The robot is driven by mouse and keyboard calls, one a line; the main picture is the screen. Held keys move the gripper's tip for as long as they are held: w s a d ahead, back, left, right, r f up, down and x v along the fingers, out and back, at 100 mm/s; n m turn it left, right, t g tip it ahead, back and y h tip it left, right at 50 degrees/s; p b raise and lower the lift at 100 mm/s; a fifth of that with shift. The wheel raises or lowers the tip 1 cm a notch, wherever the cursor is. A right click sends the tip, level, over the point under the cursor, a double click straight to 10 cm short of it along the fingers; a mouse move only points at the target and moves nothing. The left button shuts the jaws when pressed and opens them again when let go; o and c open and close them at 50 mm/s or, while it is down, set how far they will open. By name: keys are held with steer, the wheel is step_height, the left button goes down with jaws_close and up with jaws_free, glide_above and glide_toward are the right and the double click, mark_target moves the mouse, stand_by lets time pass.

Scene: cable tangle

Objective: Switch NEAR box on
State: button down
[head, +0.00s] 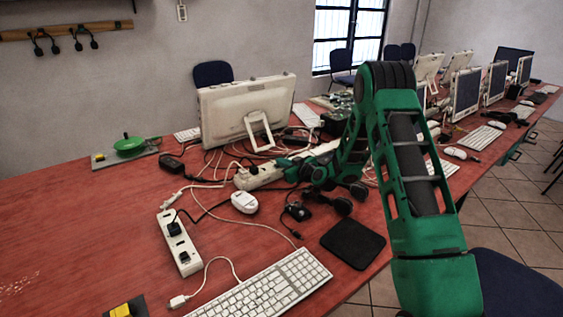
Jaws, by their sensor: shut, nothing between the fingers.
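My green arm reaches over the table from the right, and my gripper (290,165) is low over the cables at mid-table. It is shut and looks empty, though its fingertips are small among the dark parts. A white power strip (180,243) with a black plug lies to the left and nearer. A second pale strip (258,175) lies close beside the gripper. A yellow block on a dark plate (123,310) is cut off at the bottom edge. Which of these is the NEAR box, and its switch position, I cannot tell.
A monitor (247,110) stands behind the gripper amid tangled cables. A mouse (244,202), a keyboard (270,288) and a black pad (353,243) lie in front. A green round object (130,144) sits at the back left. The left tabletop is mostly clear.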

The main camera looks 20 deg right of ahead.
steer(key=shift+d+f+m, duration=0.25)
steer(key=shift+m, duration=0.15)
steer(key=shift+f, duration=0.2)
steer(key=s+d+r, duration=0.3)
steer(key=s+r, duration=0.4)
steer(key=s, duration=0.1)
steer(key=shift+s+d, duration=0.3)
steer(key=shift+d, duration=0.1)
stand_by(0.4)
